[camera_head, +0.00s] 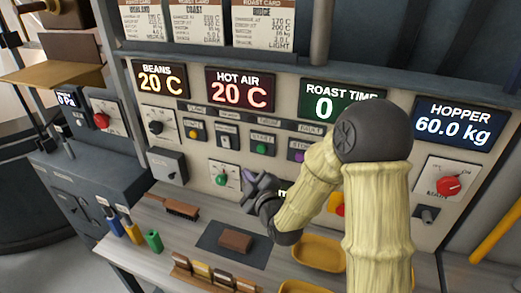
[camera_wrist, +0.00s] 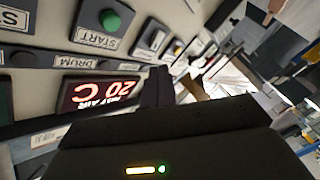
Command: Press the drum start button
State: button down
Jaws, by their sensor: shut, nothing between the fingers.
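The drum start button is a green round button (camera_head: 262,148) on a plate marked START, on the panel below the HOT AIR display. In the wrist view the green button (camera_wrist: 110,20) is at the upper left, near a label reading DRUM (camera_wrist: 95,63). My gripper (camera_head: 254,184) is shut and empty, below the button in the head view. Its dark fingers (camera_wrist: 155,88) stand near the middle of the wrist view, apart from the button in the picture. The exact gap to the panel cannot be told.
A purple stop button (camera_head: 298,157) is right of the start button. Another green knob (camera_head: 220,178) sits lower left, close to my gripper. A HOT AIR display (camera_head: 240,90) is above. A brush (camera_head: 168,206) and a brown block (camera_head: 235,241) lie on the ledge below.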

aim_at(261, 149)
jog(key=w+d+p, duration=0.2)
jog(key=w+d, duration=0.1)
jog(key=w, duration=0.5)
dwell(0.4)
jog(key=shift+w+d, duration=0.1)
jog(key=shift+w, duration=0.1)
jog(key=shift+s, duration=0.1)
dwell(0.5)
dwell(0.6)
dwell(0.4)
jog(key=shift+w, duration=0.4)
